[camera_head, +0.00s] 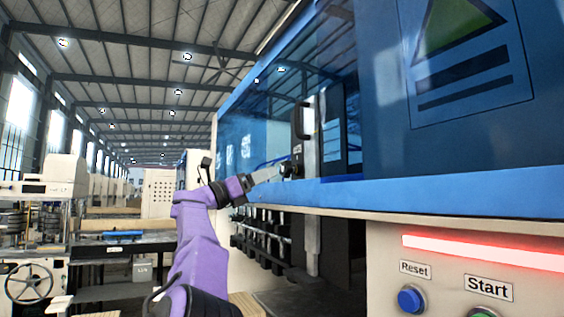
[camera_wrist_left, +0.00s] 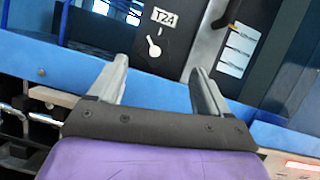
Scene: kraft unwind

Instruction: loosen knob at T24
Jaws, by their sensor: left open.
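The T24 label (camera_wrist_left: 163,17) is a white plate on a dark panel in the left wrist view. In the head view my purple left arm reaches up to the machine, and the left gripper (camera_head: 276,172) points at the dark panel (camera_head: 297,152). The knob is too small to make out there. My right gripper is not in view.
A blue machine frame (camera_head: 430,193) runs along below the panel. A black handle (camera_head: 301,120) stands above it. Reset (camera_head: 411,298) and Start (camera_head: 484,313) buttons sit at lower right beside a lit red strip (camera_head: 480,252). Several dark fittings (camera_head: 262,240) hang below the frame.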

